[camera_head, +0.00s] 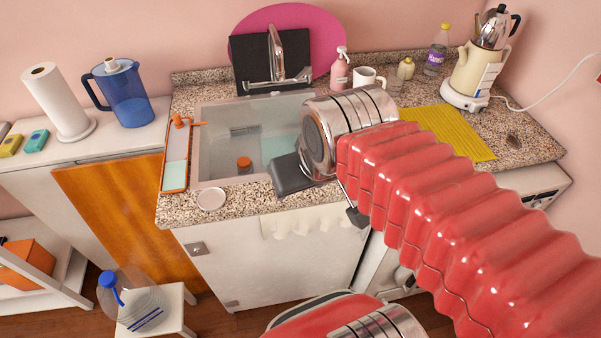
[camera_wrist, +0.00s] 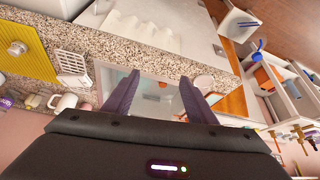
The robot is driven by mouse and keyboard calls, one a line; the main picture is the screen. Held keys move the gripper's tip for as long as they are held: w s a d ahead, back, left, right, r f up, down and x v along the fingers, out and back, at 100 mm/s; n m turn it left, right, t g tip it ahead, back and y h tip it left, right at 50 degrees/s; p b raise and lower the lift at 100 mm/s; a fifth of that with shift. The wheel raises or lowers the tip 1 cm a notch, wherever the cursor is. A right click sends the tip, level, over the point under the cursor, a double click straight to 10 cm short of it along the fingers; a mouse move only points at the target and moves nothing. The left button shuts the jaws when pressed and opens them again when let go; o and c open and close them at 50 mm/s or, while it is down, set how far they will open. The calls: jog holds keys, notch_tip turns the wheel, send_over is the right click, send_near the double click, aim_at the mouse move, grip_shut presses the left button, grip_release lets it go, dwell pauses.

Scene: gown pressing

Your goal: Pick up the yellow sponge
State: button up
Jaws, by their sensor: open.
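A small yellow block that looks like the yellow sponge (camera_head: 11,145) lies on the white counter at the far left of the head view. A teal block (camera_head: 36,141) lies just to its right. I do not make out the yellow block in the wrist view. My gripper (camera_wrist: 158,84) is open and empty, with its two dark fingers spread above the sink (camera_wrist: 150,72). In the head view its dark body is over the sink's right front part, far to the right of the yellow block. My wrist hides its fingertips there.
A paper towel roll (camera_head: 58,100) and a blue pitcher (camera_head: 121,92) stand right of the blocks. A yellow ribbed mat (camera_head: 452,131) lies on the right counter near a kettle (camera_head: 474,72). The left counter's front edge looks clear.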

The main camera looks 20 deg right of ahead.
jog(key=o, duration=0.9)
jog(key=w+d+g, duration=0.1)
jog(key=w+d, duration=0.1)
jog(key=w, duration=0.6)
jog(key=shift+w+r+m+g, duration=0.15)
jog(key=shift+w+m+g, duration=0.15)
jog(key=shift+m, duration=0.1)
jog(key=shift+o, duration=0.5)
jog(key=w+d+f+g, duration=0.1)
jog(key=w+d+f, duration=0.1)
jog(key=w, duration=0.4)
jog(key=shift+d+m, duration=0.15)
jog(key=shift+m, duration=0.15)
jog(key=w+d+f+m+g, duration=0.1)
jog(key=w+d+f+g, duration=0.1)
jog(key=w+d+f, duration=0.5)
jog(key=w+f, duration=0.6)
jog(key=shift+w+d+m+g, duration=0.15)
jog(key=shift+m+g, duration=0.15)
jog(key=shift+g, duration=0.1)
jog(key=shift+f, duration=0.1)
jog(key=shift+f, duration=4.35)
jog(key=shift+f, duration=2.55)
